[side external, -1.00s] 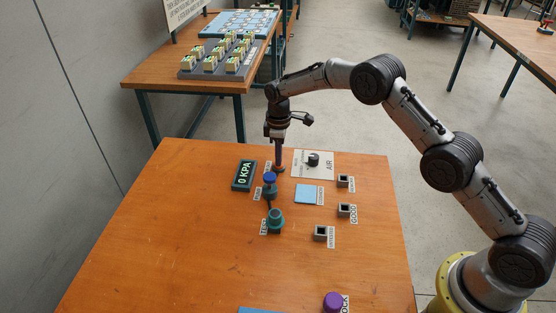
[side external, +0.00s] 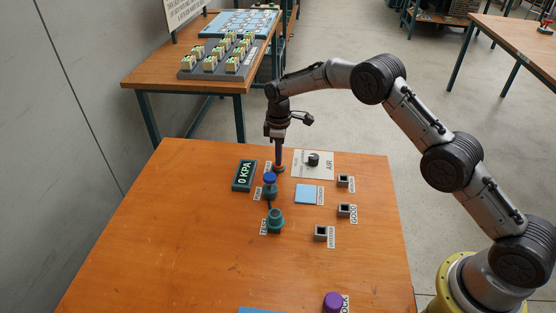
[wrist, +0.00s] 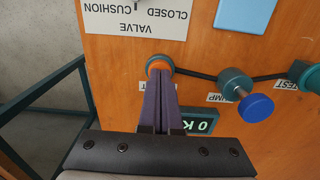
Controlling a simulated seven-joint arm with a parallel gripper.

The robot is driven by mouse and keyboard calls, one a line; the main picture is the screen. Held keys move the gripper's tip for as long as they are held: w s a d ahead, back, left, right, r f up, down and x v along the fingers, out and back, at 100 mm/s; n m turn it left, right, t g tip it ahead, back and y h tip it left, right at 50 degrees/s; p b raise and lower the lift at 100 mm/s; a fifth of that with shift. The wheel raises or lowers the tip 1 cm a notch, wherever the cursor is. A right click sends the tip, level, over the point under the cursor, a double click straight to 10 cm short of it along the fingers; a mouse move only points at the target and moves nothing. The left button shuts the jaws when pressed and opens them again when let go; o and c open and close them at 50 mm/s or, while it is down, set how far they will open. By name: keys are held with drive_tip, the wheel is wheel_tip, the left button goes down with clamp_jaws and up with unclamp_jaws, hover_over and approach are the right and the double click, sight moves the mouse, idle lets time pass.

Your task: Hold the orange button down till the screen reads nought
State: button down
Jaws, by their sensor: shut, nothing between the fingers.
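The orange button (wrist: 158,64) sits in a dark ring on the wooden bench, partly covered by my fingertips in the wrist view. My gripper (side external: 279,165) points straight down over it, fingers together and empty. In the wrist view the closed fingertips (wrist: 160,76) meet the button's top; how far it is pressed in cannot be told. The screen (side external: 244,175) stands left of the button in the side view and reads 0 KPA. In the wrist view the screen (wrist: 203,124) appears upside down and partly hidden by my gripper.
A blue-topped knob (side external: 270,179) and a teal TEST fitting (side external: 275,220) stand in front of the button, joined by a dark hose. Several small grey sockets and a purple knob (side external: 333,301) are farther off.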

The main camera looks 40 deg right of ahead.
drive_tip(key=shift+r, duration=1.85)
